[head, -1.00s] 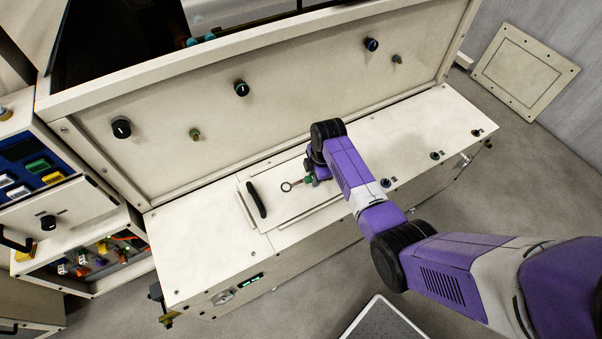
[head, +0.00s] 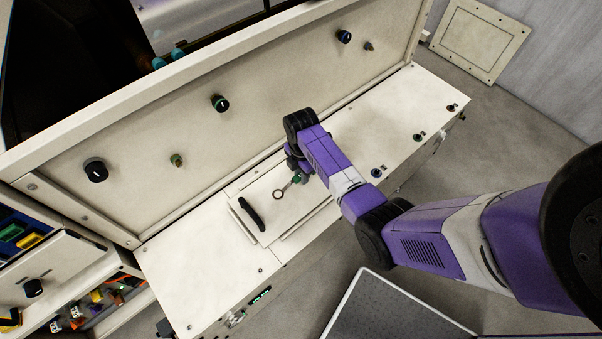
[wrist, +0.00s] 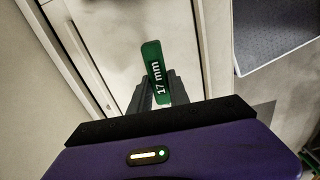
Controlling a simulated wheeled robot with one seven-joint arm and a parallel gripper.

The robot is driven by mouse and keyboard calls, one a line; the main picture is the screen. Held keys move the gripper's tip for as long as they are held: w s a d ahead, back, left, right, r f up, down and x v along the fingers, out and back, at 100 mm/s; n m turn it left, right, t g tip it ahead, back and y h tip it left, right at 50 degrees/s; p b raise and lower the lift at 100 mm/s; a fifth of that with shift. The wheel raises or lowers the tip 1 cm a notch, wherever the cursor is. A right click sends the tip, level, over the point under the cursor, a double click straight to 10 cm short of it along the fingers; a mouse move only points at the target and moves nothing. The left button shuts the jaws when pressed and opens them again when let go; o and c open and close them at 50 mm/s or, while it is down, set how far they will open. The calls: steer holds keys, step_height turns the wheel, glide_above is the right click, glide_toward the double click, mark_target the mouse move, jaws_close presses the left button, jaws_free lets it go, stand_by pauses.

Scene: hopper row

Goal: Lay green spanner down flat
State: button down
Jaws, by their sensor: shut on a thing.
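The green spanner (head: 279,195) shows in the head view as a dark ring end and thin shaft, with a green part beside my gripper. It is over the pale raised panel (head: 262,202) on the bench top. In the wrist view its green handle (wrist: 152,60), marked "17 mm", lies between the dark fingers. My gripper (head: 299,179) is shut on this green handle; it also shows in the wrist view (wrist: 155,92). The ring end is out of the wrist view. I cannot tell whether the spanner touches the panel.
A black bar handle (head: 252,214) stands on the panel's left part. The tall front wall (head: 200,150) with knobs rises behind the bench. The bench top (head: 195,270) is clear on the left. A dark-topped platform (head: 385,305) stands on the floor in front.

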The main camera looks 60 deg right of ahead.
mark_target(302, 189)
steer(key=shift+r, duration=0.1)
steer(key=shift+f+b, duration=2.2)
steer(key=shift+f, duration=0.95)
steer(key=shift+f+b, duration=0.5)
steer(key=shift+f, duration=0.1)
steer(key=c, duration=1.1)
jaws_free()
steer(key=shift+c, duration=0.2)
steer(key=shift+r, duration=0.1)
step_height(302, 189, up, 8)
steer(key=shift+f, duration=0.15)
